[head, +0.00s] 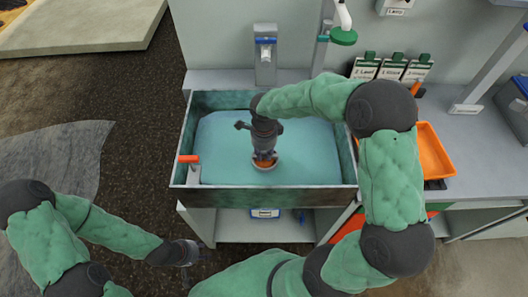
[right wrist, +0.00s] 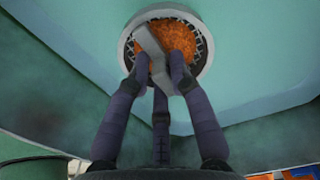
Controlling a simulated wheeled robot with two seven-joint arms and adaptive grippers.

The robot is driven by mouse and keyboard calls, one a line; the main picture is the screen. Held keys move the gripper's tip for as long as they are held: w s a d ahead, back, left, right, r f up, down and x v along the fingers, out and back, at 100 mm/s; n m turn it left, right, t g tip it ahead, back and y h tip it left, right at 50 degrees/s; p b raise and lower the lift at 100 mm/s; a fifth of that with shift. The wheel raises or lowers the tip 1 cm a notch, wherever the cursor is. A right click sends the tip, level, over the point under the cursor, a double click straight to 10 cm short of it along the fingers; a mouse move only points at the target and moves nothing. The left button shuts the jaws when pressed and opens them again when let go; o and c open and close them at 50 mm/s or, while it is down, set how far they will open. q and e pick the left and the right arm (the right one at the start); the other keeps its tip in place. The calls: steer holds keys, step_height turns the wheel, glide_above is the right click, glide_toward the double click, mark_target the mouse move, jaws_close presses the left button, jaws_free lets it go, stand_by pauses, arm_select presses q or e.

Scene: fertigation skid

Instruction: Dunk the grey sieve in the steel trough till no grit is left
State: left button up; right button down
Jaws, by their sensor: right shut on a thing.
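The steel trough (head: 270,196) stands in front of me, filled with blue-green water (head: 310,150). My right gripper (head: 264,152) points down over the middle of the trough. In the right wrist view its fingers (right wrist: 165,82) are shut on the grey bar across the top of the grey sieve (right wrist: 205,62). The sieve is round with a mesh wall, and orange grit (right wrist: 182,38) covers much of its inside. The head view shows the sieve (head: 264,166) small and partly hidden; I cannot tell whether it touches the water. My left gripper (head: 189,264) hangs outside the trough at lower left, its fingers unclear.
A red-handled valve (head: 189,159) sits at the trough's left wall. A grey dispenser (head: 265,55) and a green-collared spout (head: 343,36) stand behind. An orange tray (head: 435,150) and several labelled green-clipped cards (head: 391,68) are on the right counter. Dark floor lies left.

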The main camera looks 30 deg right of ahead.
steer(key=shift+f+b, duration=1.45)
steer(key=shift+f, duration=0.65)
step_height(320, 180, up, 18)
steer(key=p, duration=1.2)
steer(key=shift+r, duration=0.25)
stand_by(0.3)
stand_by(1.0)
